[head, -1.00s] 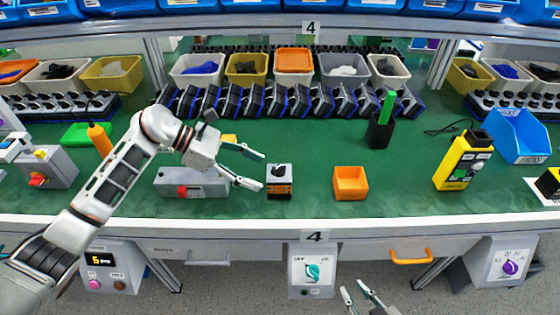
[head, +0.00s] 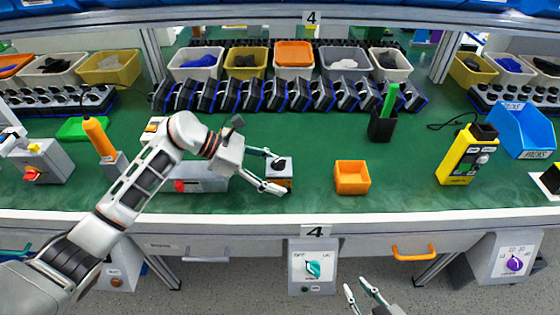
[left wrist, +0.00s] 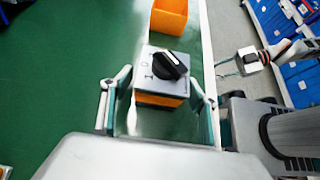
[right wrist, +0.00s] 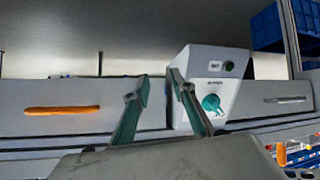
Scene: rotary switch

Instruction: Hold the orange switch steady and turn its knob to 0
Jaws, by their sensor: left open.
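The orange switch (head: 281,179) stands on the green bench, a small box with an orange body, a grey top plate and a black knob; its knob (left wrist: 170,65) shows clearly in the left wrist view. Marks on the plate, including a 0, are partly visible. My left gripper (head: 272,171) is open, with one finger on either side of the switch; it also shows in the left wrist view (left wrist: 155,105). I cannot tell whether the fingers touch it. My right gripper (head: 362,290) is open and empty in front of the bench, below its edge; it also shows in the right wrist view (right wrist: 158,85).
An orange open bin (head: 352,177) stands right of the switch. A grey box with a red part (head: 200,179) lies behind my left arm. A yellow device (head: 466,156) is further right. A panel with a teal knob (head: 312,268) hangs below the bench edge (head: 420,230).

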